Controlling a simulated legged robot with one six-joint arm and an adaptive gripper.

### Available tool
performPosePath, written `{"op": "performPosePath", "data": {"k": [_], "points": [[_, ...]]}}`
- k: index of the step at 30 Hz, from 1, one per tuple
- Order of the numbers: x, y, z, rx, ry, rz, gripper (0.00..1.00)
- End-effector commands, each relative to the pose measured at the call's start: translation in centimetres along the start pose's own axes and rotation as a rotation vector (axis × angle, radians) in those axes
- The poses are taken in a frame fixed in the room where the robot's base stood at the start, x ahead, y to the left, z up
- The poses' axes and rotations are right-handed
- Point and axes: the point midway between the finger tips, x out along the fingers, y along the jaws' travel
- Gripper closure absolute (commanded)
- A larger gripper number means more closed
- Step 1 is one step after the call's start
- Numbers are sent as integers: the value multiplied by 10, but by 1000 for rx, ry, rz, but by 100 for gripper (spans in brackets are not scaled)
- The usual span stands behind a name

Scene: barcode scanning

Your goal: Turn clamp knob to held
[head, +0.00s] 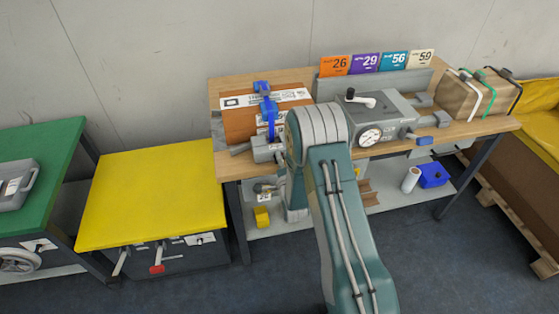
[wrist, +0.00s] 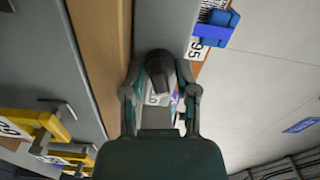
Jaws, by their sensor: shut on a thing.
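In the wrist view, a dark grey knob (wrist: 159,72) sits between the two fingers of my gripper (wrist: 160,92). The fingers touch it on both sides, and my gripper is shut on it. A pale label with dark print lies just beyond the knob and is partly hidden. Which setting the knob points to cannot be read. In the head view, my arm hides most of the area around my gripper. A blue clamp (head: 268,112) stands over a brown box (head: 240,122) on the wooden bench.
A grey machine with a crank (head: 393,108) and a dial stands right of my arm on the bench. A strapped parcel (head: 462,92) lies at the right end. A yellow table (head: 150,195) and a green table (head: 45,150) stand at left. Grey floor in front is clear.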

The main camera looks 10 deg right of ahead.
Motion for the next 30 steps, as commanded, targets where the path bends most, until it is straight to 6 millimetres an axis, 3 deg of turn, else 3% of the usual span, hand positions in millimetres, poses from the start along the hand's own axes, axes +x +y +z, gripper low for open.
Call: {"op": "performPosePath", "data": {"k": [27,28,29,30], "points": [[-2,5,3,-3,-8,15,100],[-2,5,3,-3,-8,15,56],[-2,5,3,-2,-8,15,49],[-2,5,3,-2,-8,15,49]]}}
